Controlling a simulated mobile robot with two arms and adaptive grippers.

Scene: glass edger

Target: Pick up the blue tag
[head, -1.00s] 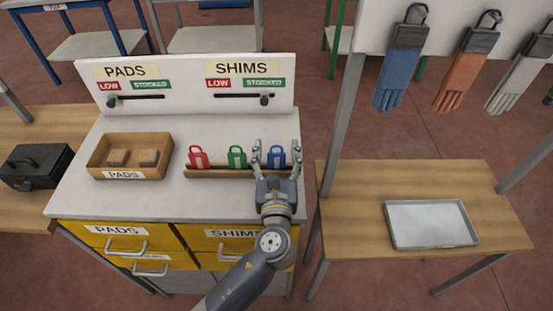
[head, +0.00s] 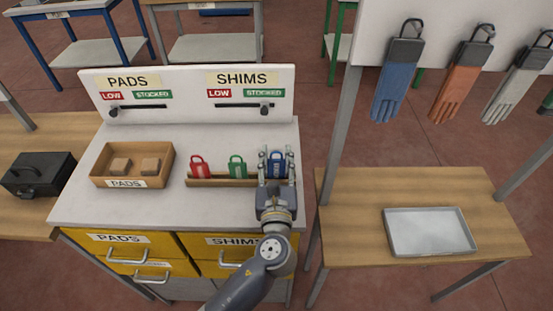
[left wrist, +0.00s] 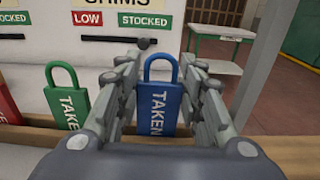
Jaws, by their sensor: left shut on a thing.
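The blue tag (head: 277,160) stands upright at the right end of the wooden rack (head: 222,181) on the bench. It has a loop at the top, and in the left wrist view the blue tag (left wrist: 159,108) reads "TAKEN". My left gripper (head: 276,165) is shut on it, with one finger on each side. The left wrist view shows the fingers of my left gripper (left wrist: 158,95) against its edges. The tag's lower end is hidden behind the gripper and rack. My right gripper is not in view.
A green tag (head: 237,166) and a red tag (head: 200,166) stand in the same rack to the left. A wooden box with pads (head: 103,175) sits further left. The board with sliders (head: 190,97) rises behind. A grey tray (head: 430,250) lies on the right table.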

